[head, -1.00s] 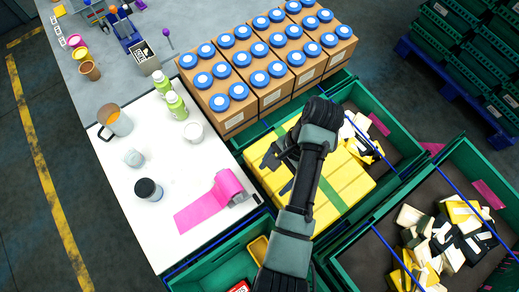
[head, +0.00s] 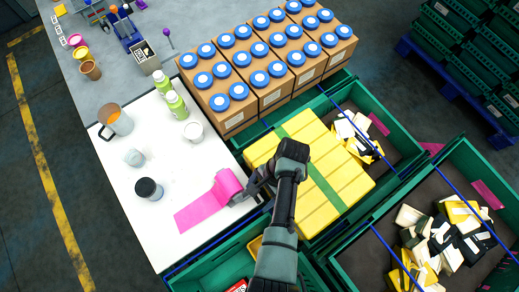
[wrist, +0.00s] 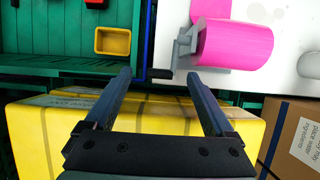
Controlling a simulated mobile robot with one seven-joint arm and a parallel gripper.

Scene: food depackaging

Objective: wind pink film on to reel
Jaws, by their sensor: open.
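The pink film reel (head: 228,186) sits in a grey holder (head: 243,196) at the right edge of the white table. A strip of pink film (head: 197,213) lies flat from it towards the lower left. In the wrist view the pink reel (wrist: 235,45) shows at the upper right, with the grey holder (wrist: 184,45) and a dark crank (wrist: 160,73) at its left side. My gripper (wrist: 160,82) is open and empty, its two fingers pointing towards the crank and reel. In the head view my gripper (head: 258,186) is close to the holder, partly hidden by my wrist.
A yellow block stack (head: 335,180) with a green band stands right of the table. Green crates (head: 385,115) hold scraps. A dark-lidded jar (head: 149,189), mug (head: 117,122), white cup (head: 193,132) and green bottles (head: 176,105) stand on the table. Boxes (head: 270,90) stand behind.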

